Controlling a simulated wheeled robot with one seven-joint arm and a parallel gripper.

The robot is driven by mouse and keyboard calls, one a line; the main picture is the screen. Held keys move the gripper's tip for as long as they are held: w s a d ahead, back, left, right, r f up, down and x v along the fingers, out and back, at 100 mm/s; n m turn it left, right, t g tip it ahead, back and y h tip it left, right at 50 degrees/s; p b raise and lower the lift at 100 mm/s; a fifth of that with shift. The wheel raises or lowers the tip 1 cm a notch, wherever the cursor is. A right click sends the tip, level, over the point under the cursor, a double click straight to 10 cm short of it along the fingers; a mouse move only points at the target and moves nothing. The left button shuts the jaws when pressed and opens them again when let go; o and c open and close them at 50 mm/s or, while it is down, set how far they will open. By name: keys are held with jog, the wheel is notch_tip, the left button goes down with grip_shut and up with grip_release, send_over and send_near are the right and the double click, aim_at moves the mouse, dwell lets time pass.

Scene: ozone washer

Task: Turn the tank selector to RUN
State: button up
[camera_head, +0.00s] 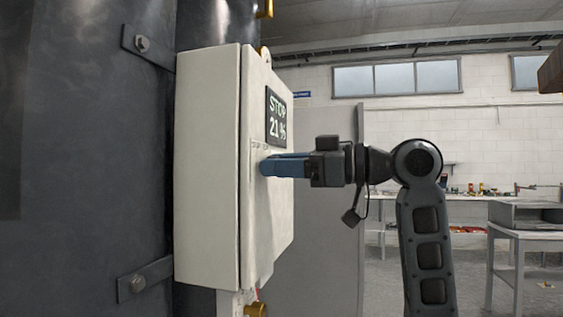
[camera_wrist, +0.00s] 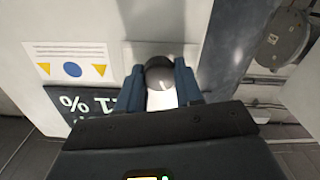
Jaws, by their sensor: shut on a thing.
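A pale control box (camera_head: 209,170) is fixed to the dark tank, and its front faces right in the head view. A black display (camera_head: 276,117) on the front reads "STOP 21 %". My gripper (camera_head: 266,166) reaches the front just below the display, with its blue fingers at the panel. In the wrist view my gripper (camera_wrist: 160,90) has its two blue fingers on either side of a dark round knob (camera_wrist: 159,72), the selector, and is shut on it. The knob's pointer and most of its markings are hidden or unclear.
In the wrist view a label (camera_wrist: 70,62) with yellow triangles and a blue disc is beside the knob. The dark tank (camera_head: 90,160) fills the left of the head view. Grey workbenches (camera_head: 525,235) stand in the right background. Brass fittings (camera_head: 255,309) show below the box.

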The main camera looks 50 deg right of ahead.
jog(key=m+p, duration=0.3)
jog(key=p, duration=0.1)
jog(key=m+p, duration=0.8)
jog(key=shift+d+r, duration=0.15)
jog(key=shift+r, duration=0.1)
jog(key=shift+f, duration=0.1)
jog(key=o, duration=1)
jog(key=shift+w+f, duration=0.1)
jog(key=shift+o, duration=0.2)
jog(key=b+v, duration=0.1)
jog(key=v, duration=0.7)
